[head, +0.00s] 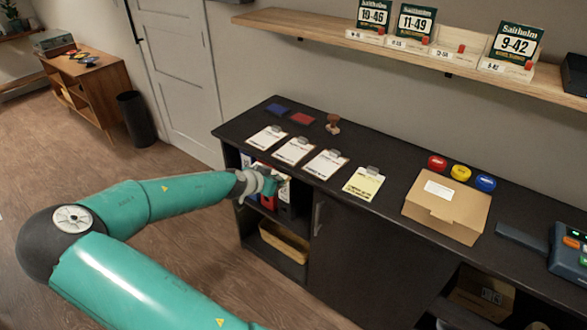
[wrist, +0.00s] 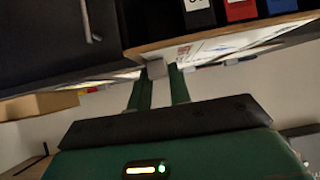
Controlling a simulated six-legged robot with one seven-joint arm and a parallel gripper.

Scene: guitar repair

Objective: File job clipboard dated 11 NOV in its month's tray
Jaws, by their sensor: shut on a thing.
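My gripper (head: 268,183) is in front of the open cubby at the counter's left end, just below the top. In the wrist view my gripper (wrist: 158,88) is shut on the grey clip end of a clipboard (wrist: 225,44) with a wooden board and white paper. Its date cannot be read, and my gripper largely hides it in the head view. Upright file trays stand in the cubby: blue (wrist: 283,5), red (wrist: 241,10) and black (wrist: 199,15). The red tray (head: 268,201) and black tray (head: 288,211) show partly in the head view.
The dark counter (head: 395,170) holds three white-sheet clipboards (head: 293,151), a yellow-sheet clipboard (head: 364,183), ink pads (head: 302,118), a stamp (head: 333,124) and a cardboard box (head: 446,207). A basket (head: 284,242) sits below the trays. Floor in front is clear.

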